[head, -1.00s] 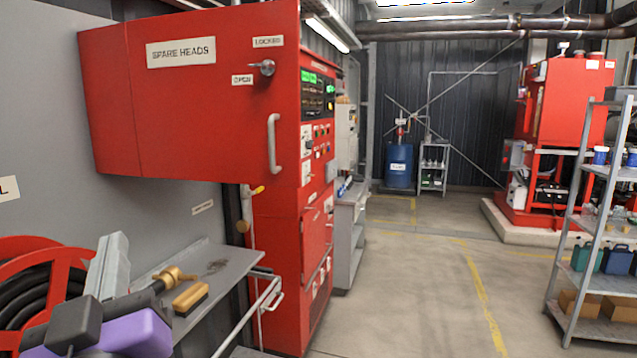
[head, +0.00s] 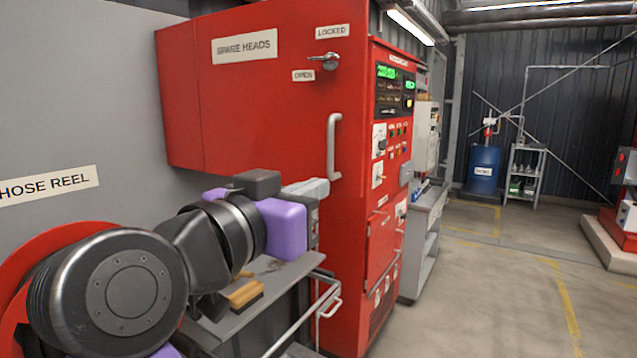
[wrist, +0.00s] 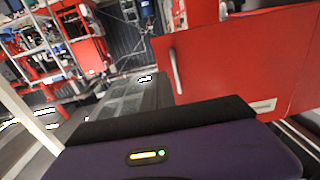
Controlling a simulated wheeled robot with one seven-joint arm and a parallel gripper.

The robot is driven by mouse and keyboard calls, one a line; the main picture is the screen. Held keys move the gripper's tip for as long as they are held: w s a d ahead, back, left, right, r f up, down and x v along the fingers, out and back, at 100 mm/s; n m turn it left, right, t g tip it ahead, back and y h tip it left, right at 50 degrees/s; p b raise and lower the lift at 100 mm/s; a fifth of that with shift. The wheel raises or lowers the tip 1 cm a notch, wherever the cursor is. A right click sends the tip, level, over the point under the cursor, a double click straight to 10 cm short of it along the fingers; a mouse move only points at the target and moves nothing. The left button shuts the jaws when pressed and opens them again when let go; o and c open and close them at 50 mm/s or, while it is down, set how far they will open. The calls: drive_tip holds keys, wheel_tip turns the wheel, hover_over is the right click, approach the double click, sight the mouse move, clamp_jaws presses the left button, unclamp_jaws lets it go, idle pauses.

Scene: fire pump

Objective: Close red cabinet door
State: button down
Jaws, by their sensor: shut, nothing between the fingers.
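The red cabinet door (head: 265,110) with the "SPARE HEADS" label fills the upper middle of the head view. I see no gap along it, but cannot tell whether it is fully shut. Its grey vertical handle (head: 334,146) is at the right, below a metal latch (head: 326,62) between "LOCKED" and "OPEN" labels. In the wrist view the door (wrist: 235,62) and handle (wrist: 175,70) are beyond the fingers. My gripper (head: 318,187) is shut and empty, just below and left of the handle in the picture; contact cannot be told. It also shows in the wrist view (wrist: 148,85).
A grey shelf (head: 285,280) with a wooden brush (head: 243,293) lies below my arm. A red hose reel (head: 40,245) is at left. A red control panel (head: 392,130) stands right of the door. Open floor (head: 490,300) lies at right.

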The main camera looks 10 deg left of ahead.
sight(355, 169)
drive_tip(key=p+x, duration=0.3)
drive_tip(key=x, duration=0.8)
drive_tip(key=shift+w, duration=0.25)
